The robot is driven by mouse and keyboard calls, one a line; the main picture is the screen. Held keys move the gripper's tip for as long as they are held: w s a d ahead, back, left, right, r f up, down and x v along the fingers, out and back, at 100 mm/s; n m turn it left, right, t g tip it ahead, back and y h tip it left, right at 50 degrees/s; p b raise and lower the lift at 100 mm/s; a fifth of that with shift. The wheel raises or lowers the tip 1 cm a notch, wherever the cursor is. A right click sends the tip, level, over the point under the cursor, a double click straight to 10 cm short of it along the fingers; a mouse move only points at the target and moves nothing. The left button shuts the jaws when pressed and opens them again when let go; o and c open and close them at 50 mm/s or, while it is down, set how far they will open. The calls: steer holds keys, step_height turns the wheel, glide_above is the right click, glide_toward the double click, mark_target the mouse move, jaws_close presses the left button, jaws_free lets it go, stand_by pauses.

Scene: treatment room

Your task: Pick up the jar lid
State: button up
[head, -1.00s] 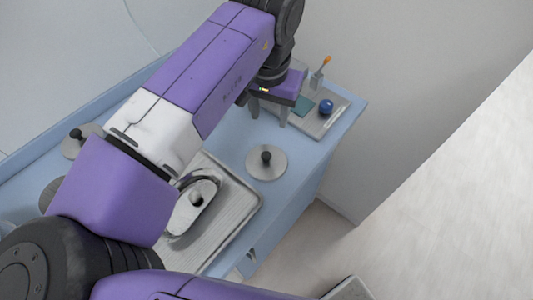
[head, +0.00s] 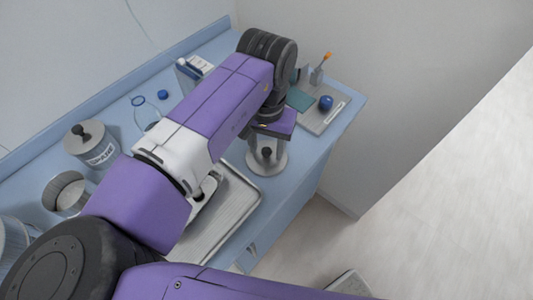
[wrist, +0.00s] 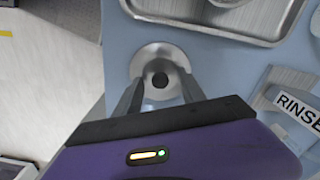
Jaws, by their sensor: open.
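The jar lid (head: 267,167) is a flat round metal disc with a dark knob on top. It lies on the blue counter (head: 310,158) near the front edge, to the right of the metal tray. My gripper (head: 266,150) is directly over it in the head view and hides part of the disc. In the wrist view the lid (wrist: 160,62) shows beyond and between the two fingers of my gripper (wrist: 160,92). The fingers are apart, with nothing held between them. I cannot tell the exact height of the fingertips over the lid.
The metal tray (head: 236,222) with a metal vessel is close by on the left. A second tray (head: 335,113) holds a blue ball (head: 326,102) and a teal item at the right end. A lidded jar (head: 92,145) and an open jar (head: 68,192) stand further left.

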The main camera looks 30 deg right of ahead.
jaws_close()
stand_by(0.4)
